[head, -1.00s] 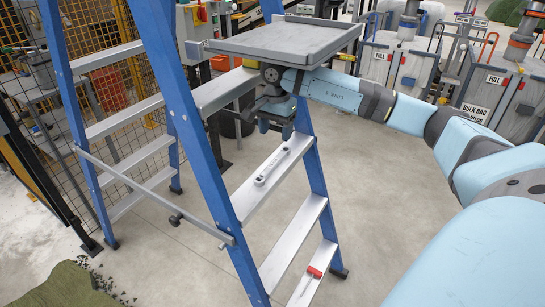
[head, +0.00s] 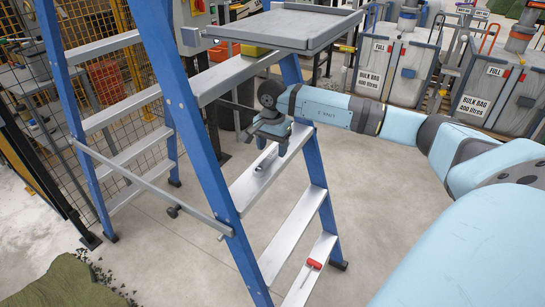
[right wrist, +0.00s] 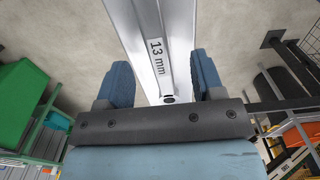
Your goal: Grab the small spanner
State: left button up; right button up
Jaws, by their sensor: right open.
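The small spanner (head: 261,166) is a grey tool lying on a step (head: 244,192) of the blue ladder, partly hidden by my right gripper in the head view. In the right wrist view the spanner (right wrist: 157,62) carries a "13 mm" label and runs between the two fingers. My right gripper (head: 270,146) is just above the step at the spanner's far part. In the right wrist view its blue fingers (right wrist: 163,82) are open, one on each side of the spanner, with gaps. My left gripper is not in view.
A grey tray (head: 278,27) tops the ladder above my right gripper. The ladder's blue rail (head: 190,115) stands left of the gripper. A red-handled tool (head: 314,264) lies on the lowest visible step. Bulk bags (head: 390,65) stand behind. The floor at right is clear.

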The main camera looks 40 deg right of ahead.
notch_tip(320, 180, down, 2)
jog(key=c, duration=1)
jog(key=shift+c, duration=0.3)
jog(key=shift+r, duration=0.15)
